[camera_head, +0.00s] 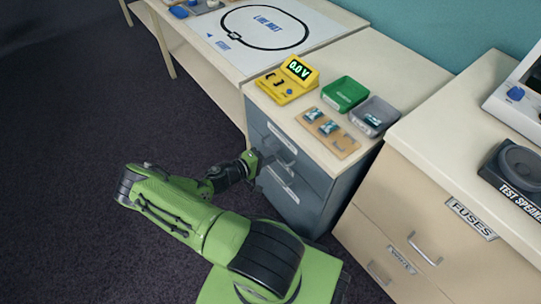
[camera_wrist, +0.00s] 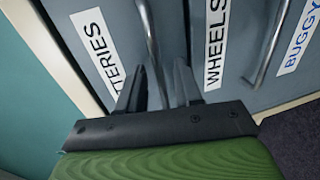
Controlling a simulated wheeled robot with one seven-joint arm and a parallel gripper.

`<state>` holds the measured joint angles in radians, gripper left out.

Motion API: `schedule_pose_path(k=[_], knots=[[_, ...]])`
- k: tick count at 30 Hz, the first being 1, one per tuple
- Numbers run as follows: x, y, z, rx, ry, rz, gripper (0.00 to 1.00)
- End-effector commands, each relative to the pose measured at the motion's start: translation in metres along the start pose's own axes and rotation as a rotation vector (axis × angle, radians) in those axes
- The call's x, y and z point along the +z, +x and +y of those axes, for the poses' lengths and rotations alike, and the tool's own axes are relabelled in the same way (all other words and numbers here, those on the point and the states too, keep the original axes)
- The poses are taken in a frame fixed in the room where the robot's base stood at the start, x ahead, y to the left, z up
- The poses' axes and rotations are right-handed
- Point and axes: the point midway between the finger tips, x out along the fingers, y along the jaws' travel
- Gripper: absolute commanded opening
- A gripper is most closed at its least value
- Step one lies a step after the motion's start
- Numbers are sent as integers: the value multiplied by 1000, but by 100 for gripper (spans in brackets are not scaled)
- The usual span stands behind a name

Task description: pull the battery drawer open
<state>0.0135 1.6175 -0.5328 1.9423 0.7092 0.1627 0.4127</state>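The battery drawer (camera_wrist: 90,62) is the grey front whose label, partly hidden by my gripper, ends in "TERIES" in the wrist view. It looks flush with the drawer beside it. In the head view it is the top front (camera_head: 258,121) of the grey cabinet. Its metal bar handle (camera_wrist: 149,30) runs down between my two fingers. My gripper (camera_wrist: 159,70) is open around the handle, with a gap visible on the finger at right. Whether the other finger touches the bar I cannot tell. In the head view my gripper (camera_head: 259,163) is at the cabinet front.
The wheels drawer (camera_wrist: 232,75) and the buggy drawer (camera_wrist: 292,75) are beside it, with another handle (camera_wrist: 268,50). A yellow meter (camera_head: 288,82), green tray (camera_head: 345,94) and grey tray (camera_head: 374,116) stand on the cabinet. A beige fuses cabinet (camera_head: 400,215) is to the right. Dark floor is clear at left.

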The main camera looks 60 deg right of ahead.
Motion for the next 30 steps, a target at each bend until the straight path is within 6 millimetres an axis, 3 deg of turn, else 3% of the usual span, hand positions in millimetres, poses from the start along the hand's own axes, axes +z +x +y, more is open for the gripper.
schedule_pose_path(k=[5, 11, 30], knots=[[0, 0, 0, 0, 0, 0, 32], [0, 0, 0, 0, 0, 0, 1], [0, -1, 0, -1, 0, 0, 0]])
